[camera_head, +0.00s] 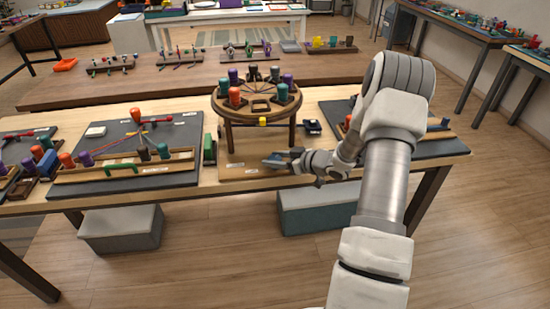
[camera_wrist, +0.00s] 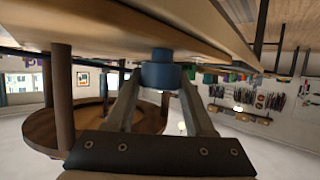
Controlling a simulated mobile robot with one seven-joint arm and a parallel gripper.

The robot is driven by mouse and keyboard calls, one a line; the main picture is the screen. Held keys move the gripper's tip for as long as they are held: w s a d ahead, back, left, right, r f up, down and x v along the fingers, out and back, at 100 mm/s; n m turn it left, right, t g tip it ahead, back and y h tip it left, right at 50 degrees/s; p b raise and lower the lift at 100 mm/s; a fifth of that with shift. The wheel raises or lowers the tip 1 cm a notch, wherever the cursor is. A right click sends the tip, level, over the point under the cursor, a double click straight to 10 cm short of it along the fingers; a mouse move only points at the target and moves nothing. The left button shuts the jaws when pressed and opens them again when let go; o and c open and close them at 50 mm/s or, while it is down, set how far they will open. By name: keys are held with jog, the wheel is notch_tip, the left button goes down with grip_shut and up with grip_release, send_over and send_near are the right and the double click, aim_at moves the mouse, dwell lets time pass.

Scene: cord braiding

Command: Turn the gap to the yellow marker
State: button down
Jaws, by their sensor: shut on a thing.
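A round wooden braiding stand (camera_head: 258,109) stands on legs on the workbench. A yellow marker (camera_head: 262,121) is on the stand's near rim. My gripper (camera_head: 281,160) is low over the bench, in front of the stand and a little to its right. It is shut on a blue cylindrical thing (camera_wrist: 160,73), seen between the fingertips in the wrist view. The wrist view is steeply tilted, with the stand's round wooden disc (camera_wrist: 90,125) at left. Which gap on the stand is meant I cannot tell.
A dark board (camera_head: 125,150) with cords and a bobbin rack (camera_head: 120,168) lies to the left. A green block (camera_head: 210,149) and a small dark box (camera_head: 312,127) flank the stand. Another dark board (camera_head: 430,142) lies at right, behind my arm.

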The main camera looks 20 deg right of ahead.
jog(key=shift+c, duration=1.3)
grip_release()
jog(key=p+v, duration=0.2)
jog(key=v, duration=1.5)
jog(key=shift+s+d, duration=0.1)
